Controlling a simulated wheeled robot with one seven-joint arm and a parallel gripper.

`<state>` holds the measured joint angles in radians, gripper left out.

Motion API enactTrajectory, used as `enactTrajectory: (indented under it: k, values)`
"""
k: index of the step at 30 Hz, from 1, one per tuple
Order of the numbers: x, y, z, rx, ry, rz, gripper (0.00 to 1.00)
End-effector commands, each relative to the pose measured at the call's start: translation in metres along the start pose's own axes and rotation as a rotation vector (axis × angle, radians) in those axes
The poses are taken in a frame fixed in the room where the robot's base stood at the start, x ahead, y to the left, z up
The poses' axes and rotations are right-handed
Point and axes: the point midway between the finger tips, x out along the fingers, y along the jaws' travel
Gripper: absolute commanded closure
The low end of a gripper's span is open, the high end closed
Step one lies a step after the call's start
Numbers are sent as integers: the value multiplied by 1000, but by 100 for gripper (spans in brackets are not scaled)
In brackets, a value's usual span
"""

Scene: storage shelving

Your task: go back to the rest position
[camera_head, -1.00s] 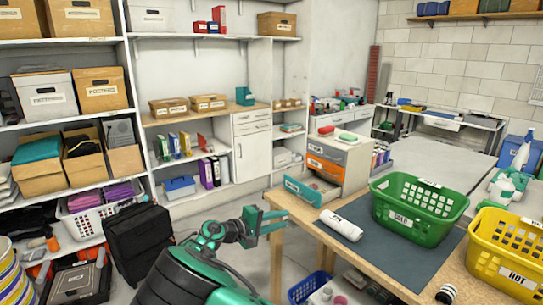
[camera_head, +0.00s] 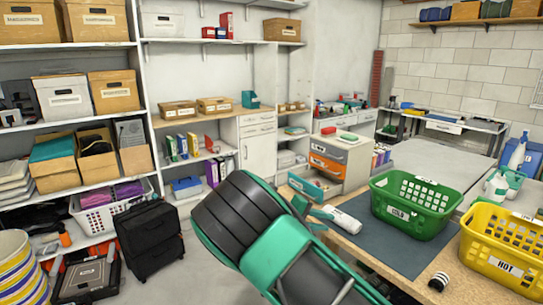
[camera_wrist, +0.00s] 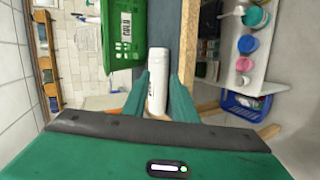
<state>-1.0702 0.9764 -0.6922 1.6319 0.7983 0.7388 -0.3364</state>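My gripper (camera_wrist: 160,80) is in the wrist view with its two green fingers apart. A white rolled item (camera_wrist: 155,66) shows between and beyond the fingers, with no clear contact. In the head view the roll (camera_head: 345,219) lies on the dark mat at the table's left edge. My gripper (camera_head: 303,206) is partly hidden behind my large green and black arm, just left of the roll.
On the table (camera_head: 390,274) stand a green basket (camera_head: 414,214) marked COLD and a yellow basket (camera_head: 503,262) marked HOT. A black suitcase (camera_head: 149,240) stands on the floor at left, before the shelves.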

Motion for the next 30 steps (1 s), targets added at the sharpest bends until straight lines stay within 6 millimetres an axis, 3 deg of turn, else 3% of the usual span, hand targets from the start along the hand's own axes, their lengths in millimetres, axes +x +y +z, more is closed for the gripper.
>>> enactTrajectory:
  k: [6,15,22,30]
  values:
    - [60,44,63,93,-163,-180,74]
    - [107,88,169,238,-351,-443,74]
    - [116,112,251,357,-450,-623,74]
    - [100,129,343,500,-520,-805,74]
